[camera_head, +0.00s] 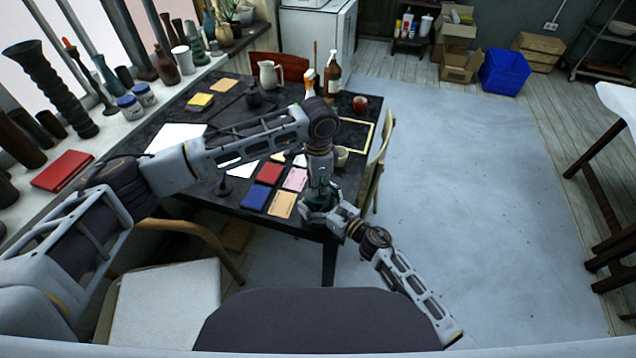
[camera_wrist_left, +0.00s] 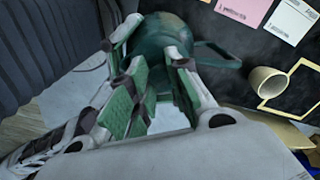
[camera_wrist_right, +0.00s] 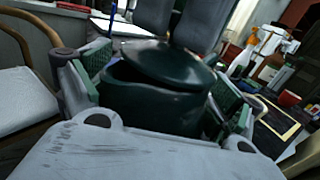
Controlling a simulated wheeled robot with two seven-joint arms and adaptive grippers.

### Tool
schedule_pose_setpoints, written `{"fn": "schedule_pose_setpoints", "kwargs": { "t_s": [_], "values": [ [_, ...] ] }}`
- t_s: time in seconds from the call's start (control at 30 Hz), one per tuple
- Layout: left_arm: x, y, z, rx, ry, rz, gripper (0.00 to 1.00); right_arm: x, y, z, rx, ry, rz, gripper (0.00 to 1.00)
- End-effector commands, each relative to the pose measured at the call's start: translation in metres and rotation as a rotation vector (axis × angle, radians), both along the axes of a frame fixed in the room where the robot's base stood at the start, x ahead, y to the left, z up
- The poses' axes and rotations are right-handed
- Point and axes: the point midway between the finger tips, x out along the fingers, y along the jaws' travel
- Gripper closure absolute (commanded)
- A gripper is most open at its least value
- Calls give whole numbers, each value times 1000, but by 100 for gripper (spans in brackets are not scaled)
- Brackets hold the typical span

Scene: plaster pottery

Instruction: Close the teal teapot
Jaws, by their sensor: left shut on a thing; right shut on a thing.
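The dark teal teapot (camera_wrist_right: 150,105) is at the front right edge of the table, largely hidden by my grippers in the head view (camera_head: 325,196). Its round lid (camera_wrist_right: 168,63) sits tilted over the mouth, with a dark gap under its left side. My right gripper (camera_wrist_right: 160,76) is shut on the pot body, a green pad on either side; it comes from the lower right in the head view (camera_head: 338,214). My left gripper (camera_head: 318,183) reaches down from above and is shut on the lid; its fingers (camera_wrist_left: 155,45) hide the knob in the left wrist view.
A cream cup (camera_head: 341,156) and a yellow frame (camera_head: 371,133) lie close behind the teapot. Colored cards and booklets (camera_head: 269,173) lie to its left. A wooden chair (camera_head: 373,170) stands at the table's right side. The floor farther right is clear.

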Motion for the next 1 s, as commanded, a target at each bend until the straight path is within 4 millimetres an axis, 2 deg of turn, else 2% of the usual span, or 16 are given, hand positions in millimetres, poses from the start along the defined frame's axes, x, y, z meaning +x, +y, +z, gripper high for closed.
{"fn": "schedule_pose_setpoints", "kwargs": {
  "t_s": [0.43,0.47,0.63,1.0],
  "values": [
    [0,0,-5,0,-1,0,100,0,0,0,-1,0,-1,51],
    [0,0,-5,0,-1,0,78,0,0,-1,-1,0,-1,51],
    [0,0,-5,0,-1,0,56,0,0,-1,-1,0,-1,51],
    [0,0,-4,0,-1,0,56,0,0,-1,-1,0,-1,51]
  ]
}}
